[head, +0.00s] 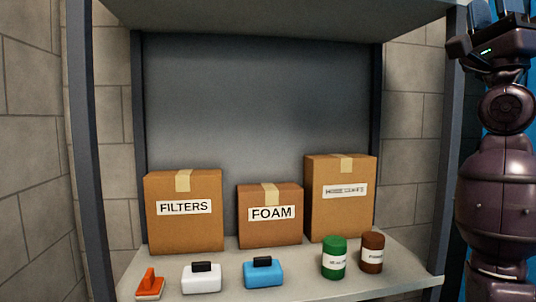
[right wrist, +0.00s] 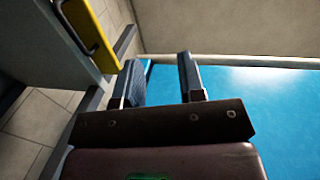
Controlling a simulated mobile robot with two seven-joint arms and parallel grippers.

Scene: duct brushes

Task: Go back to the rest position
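My right arm stands upright along the right edge of the head view, to the right of the shelf. Its gripper (head: 497,20) points up in the top right corner, partly cut off by the frame. In the right wrist view my right gripper (right wrist: 162,78) shows two dark fingers spread apart with nothing between them. It is clear of the shelf and its objects. My left gripper is not in view.
A grey shelf (head: 385,277) holds three cartons, FILTERS (head: 184,235), FOAM (head: 270,232) and a taller one (head: 340,215). In front are an orange-handled tool (head: 150,285), white (head: 202,280) and blue (head: 264,275) items, and green (head: 334,245) and brown (head: 372,243) jars.

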